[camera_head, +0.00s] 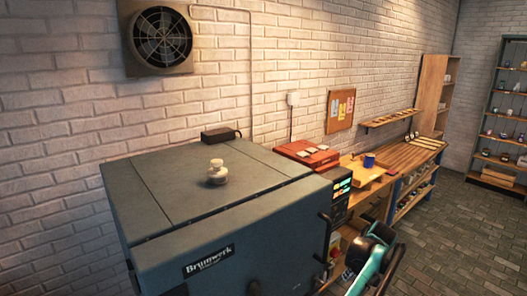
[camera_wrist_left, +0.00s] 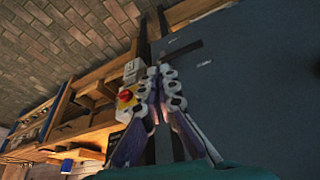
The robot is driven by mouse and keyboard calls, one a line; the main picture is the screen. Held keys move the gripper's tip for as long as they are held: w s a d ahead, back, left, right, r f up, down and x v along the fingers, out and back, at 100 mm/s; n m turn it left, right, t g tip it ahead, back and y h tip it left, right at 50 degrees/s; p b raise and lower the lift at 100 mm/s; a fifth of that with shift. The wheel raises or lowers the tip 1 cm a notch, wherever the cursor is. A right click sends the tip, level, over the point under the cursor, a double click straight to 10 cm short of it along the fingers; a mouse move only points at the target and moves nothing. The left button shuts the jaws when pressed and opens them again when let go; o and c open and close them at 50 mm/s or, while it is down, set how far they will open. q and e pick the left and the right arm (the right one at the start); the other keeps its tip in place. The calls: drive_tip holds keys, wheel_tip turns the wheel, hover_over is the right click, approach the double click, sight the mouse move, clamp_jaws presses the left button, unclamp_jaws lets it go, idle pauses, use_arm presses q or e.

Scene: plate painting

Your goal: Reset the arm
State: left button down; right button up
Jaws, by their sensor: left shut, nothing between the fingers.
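My left arm (camera_head: 372,262), teal and black, shows at the lower right of the head view, in front of the workbench and beside the large grey box-shaped unit. In the left wrist view, my left gripper (camera_wrist_left: 158,78) has its two fingers close together and nothing is seen between them. The grey unit's dark front (camera_wrist_left: 250,80) fills the right of that view. My right gripper is not in either view.
The grey unit (camera_head: 160,235), labelled Brunnwerk, carries a small pale jar (camera_head: 217,172). A red and yellow button (camera_wrist_left: 125,96) shows near my left fingers. A wooden bench (camera_head: 405,155) with a blue mug (camera_head: 369,160) runs along the wall. Open floor (camera_head: 450,240) lies right.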

use_arm(q)
drive_tip(key=s+a+r+m+b, duration=0.1)
drive_tip(key=s+a+r, duration=0.25)
drive_tip(key=a, duration=0.55)
drive_tip(key=s+a+r+t+h+b, duration=0.15)
drive_tip(key=a+r, duration=0.25)
drive_tip(key=a, duration=0.6)
drive_tip(key=s+a+r+m+g+b, duration=0.1)
drive_tip(key=s+a+r, duration=0.25)
drive_tip(key=a, duration=0.55)
drive_tip(key=s+a+f+m+t+b, duration=0.15)
drive_tip(key=s+a+f, duration=0.25)
drive_tip(key=s+a, duration=0.8)
drive_tip(key=s+a+f+b, duration=0.1)
drive_tip(key=s+a+f, duration=0.2)
drive_tip(key=s+f, duration=0.1)
drive_tip(key=s+a+f+t+b, duration=0.1)
drive_tip(key=s+a+f, duration=0.2)
drive_tip(key=s+f, duration=0.2)
drive_tip(key=shift+s+f+m, duration=0.2)
drive_tip(key=shift+s+m, duration=0.25)
drive_tip(key=shift+s, duration=0.6)
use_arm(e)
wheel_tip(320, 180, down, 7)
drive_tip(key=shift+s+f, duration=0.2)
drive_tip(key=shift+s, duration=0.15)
